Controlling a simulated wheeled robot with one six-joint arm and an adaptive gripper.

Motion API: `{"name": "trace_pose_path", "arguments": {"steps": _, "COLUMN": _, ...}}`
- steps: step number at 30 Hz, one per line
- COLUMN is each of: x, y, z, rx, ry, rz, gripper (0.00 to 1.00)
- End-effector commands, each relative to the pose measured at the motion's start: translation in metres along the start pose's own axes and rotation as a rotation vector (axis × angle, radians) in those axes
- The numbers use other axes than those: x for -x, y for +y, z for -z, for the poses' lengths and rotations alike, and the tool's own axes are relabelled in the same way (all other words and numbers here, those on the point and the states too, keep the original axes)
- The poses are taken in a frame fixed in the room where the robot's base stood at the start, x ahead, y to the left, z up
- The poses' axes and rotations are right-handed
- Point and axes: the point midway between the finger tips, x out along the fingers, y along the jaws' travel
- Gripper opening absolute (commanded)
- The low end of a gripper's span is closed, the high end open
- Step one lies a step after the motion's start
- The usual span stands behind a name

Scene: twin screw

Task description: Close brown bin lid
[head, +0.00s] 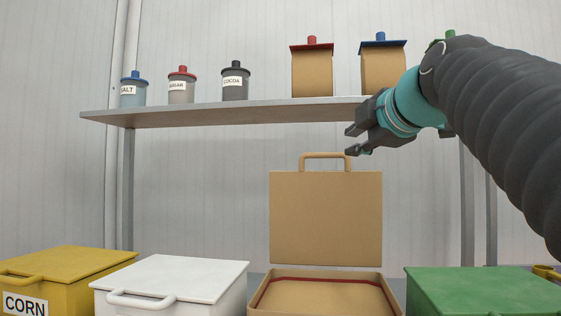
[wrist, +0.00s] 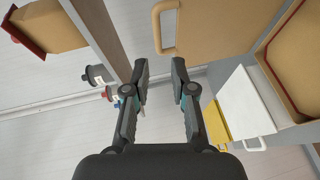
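The brown bin (head: 325,308) stands at the front middle of the head view, with a dark red seal around its opening. Its brown lid (head: 326,218) stands upright at the back, open, with a loop handle (head: 325,155) on its top edge. In the wrist view the lid (wrist: 222,28) is at the top and its handle (wrist: 166,27) lies beyond my fingertips. My gripper (head: 348,141) is just above and to the right of the handle in the head view. In the wrist view my gripper (wrist: 160,75) has its fingers apart with nothing between them.
A yellow CORN bin (head: 70,265) and a white bin (head: 180,275) stand closed at left, a green bin (head: 485,290) at right. A shelf (head: 230,113) behind holds jars (head: 181,88) and brown containers (head: 312,72), close to my gripper.

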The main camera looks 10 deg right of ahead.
Motion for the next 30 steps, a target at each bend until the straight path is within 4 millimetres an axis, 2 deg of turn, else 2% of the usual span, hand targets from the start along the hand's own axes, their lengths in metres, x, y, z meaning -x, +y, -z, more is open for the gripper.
{"name": "trace_pose_path", "arguments": {"steps": 5, "x": -0.011, "y": 0.004, "z": 0.005, "rx": 0.018, "ry": 0.012, "rz": -0.005, "gripper": 0.25}}
{"name": "trace_pose_path", "arguments": {"steps": 24, "x": -0.119, "y": 0.004, "z": 0.005, "rx": 0.016, "ry": 0.008, "rz": -0.004, "gripper": 0.25}}
{"name": "trace_pose_path", "arguments": {"steps": 30, "x": -0.135, "y": 0.004, "z": 0.005, "rx": 0.016, "ry": 0.008, "rz": -0.006, "gripper": 0.25}}
